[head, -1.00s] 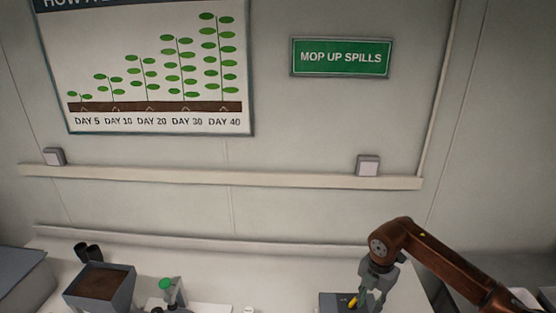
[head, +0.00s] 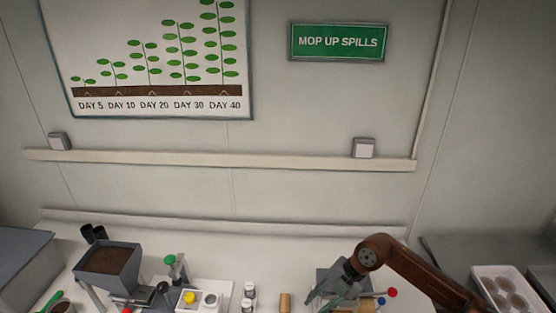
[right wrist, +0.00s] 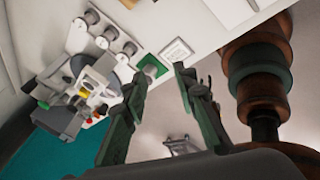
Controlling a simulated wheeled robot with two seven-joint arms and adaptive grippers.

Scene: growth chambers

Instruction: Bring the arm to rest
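My right arm comes in from the right in the head view, and its gripper (head: 328,292) hangs at the right part of the white bench (head: 250,240). In the right wrist view my right gripper (right wrist: 161,76) has its two green fingers apart, with nothing held between them. My left gripper is not in view.
A grey hopper with brown soil (head: 108,258) stands at the left of the bench. Near the middle are a green-topped device (head: 175,268), a yellow item (head: 189,297) and small white-lidded jars (head: 249,291). A tray with round cups (head: 503,291) is at the far right. A wall rail (head: 230,159) runs behind.

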